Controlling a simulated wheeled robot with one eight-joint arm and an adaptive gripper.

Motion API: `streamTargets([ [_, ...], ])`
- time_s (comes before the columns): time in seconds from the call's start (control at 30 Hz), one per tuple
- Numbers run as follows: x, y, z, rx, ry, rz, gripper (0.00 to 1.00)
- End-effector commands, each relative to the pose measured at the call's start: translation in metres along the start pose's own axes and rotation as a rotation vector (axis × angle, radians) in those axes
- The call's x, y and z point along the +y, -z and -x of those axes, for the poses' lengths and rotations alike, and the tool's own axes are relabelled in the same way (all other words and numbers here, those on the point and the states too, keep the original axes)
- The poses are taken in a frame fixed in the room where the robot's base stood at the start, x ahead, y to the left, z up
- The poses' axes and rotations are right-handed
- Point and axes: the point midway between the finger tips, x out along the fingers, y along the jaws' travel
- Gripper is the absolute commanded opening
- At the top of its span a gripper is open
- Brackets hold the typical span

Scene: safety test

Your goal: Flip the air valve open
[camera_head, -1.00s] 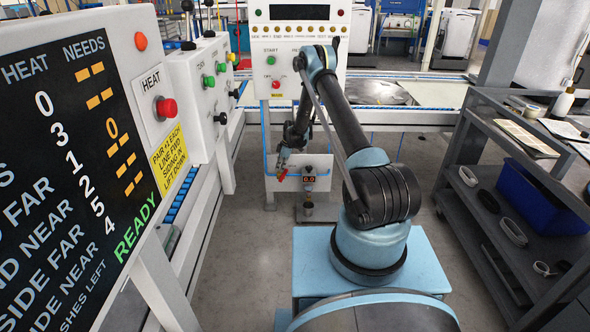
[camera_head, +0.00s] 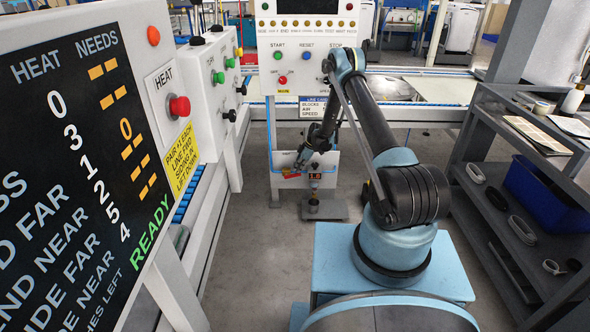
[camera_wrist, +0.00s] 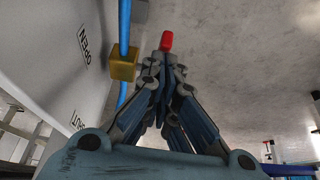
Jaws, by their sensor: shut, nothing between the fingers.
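In the wrist view my gripper (camera_wrist: 162,65) is shut and empty, its fingers drawn together. A red tip (camera_wrist: 166,41), seemingly the valve's handle end, shows just beyond the fingertips; I cannot tell whether they touch. The brass valve body (camera_wrist: 124,63) sits to the left on a blue air line, beside a white panel marked OPEN (camera_wrist: 85,45) and SHUT. In the head view my gripper (camera_head: 300,163) is low at the left part of the small white panel (camera_head: 328,158), near a red piece (camera_head: 291,175). The handle's exact angle is hidden.
A small lit display (camera_head: 315,176) is on the panel, above a stand on the floor. The control console (camera_head: 310,70) rises above it. A HEAT board (camera_head: 85,160) stands at left. A dark shelf cart (camera_head: 515,200) with a blue bin is at right.

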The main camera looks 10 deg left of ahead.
Motion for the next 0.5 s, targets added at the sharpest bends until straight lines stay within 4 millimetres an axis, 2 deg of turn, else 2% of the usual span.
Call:
streamTargets([
  [0.5,-0.0001,-0.0061,0.0098,0.0,0.0,0.0,0.0],
])
